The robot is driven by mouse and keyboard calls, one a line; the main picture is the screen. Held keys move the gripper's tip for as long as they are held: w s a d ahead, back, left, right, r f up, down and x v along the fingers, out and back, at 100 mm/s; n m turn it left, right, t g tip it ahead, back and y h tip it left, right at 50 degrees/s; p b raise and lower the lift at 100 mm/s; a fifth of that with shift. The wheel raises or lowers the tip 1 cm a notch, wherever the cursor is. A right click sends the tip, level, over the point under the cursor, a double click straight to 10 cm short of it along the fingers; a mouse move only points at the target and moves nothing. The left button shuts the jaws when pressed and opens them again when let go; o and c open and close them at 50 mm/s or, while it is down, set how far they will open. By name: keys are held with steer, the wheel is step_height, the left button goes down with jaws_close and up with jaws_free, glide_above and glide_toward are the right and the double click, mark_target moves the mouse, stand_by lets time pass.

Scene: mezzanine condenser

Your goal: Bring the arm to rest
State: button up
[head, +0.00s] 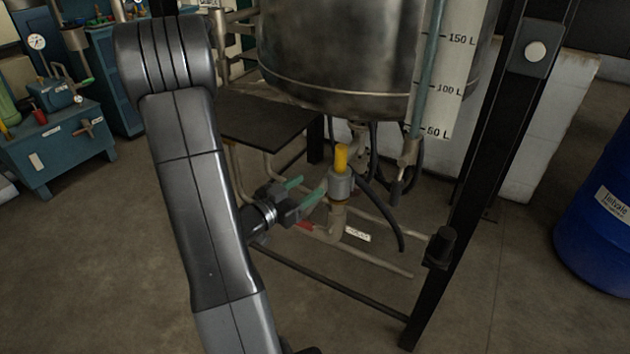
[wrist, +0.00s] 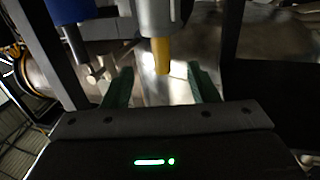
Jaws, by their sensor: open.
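My gripper (head: 311,185) is at the end of my grey arm, under the steel tank (head: 340,60). Its two green fingers are spread apart with nothing held between them. A yellow valve handle (head: 341,158) stands upright on a grey valve body (head: 341,184), just right of the fingertips in the head view. In the wrist view, my gripper (wrist: 162,80) shows both green fingers, with the yellow handle (wrist: 162,55) in line with the gap between them. How far the handle is from the fingertips is hard to tell.
A black frame post (head: 470,190) and pipes stand to the right of the valve. A dark hose (head: 385,212) hangs beside it. A dark plate (head: 265,125) lies behind my arm. A blue drum (head: 600,220) stands far right, a blue bench (head: 55,145) left. Open floor lies between.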

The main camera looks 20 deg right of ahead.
mark_target(336, 167)
steer(key=shift+s+a, duration=0.15)
steer(key=shift+a, duration=0.15)
steer(key=x, duration=1.4)
steer(key=shift+b, duration=0.4)
steer(key=shift+r, duration=0.1)
steer(key=shift+a+r, duration=0.1)
steer(key=shift+a, duration=0.05)
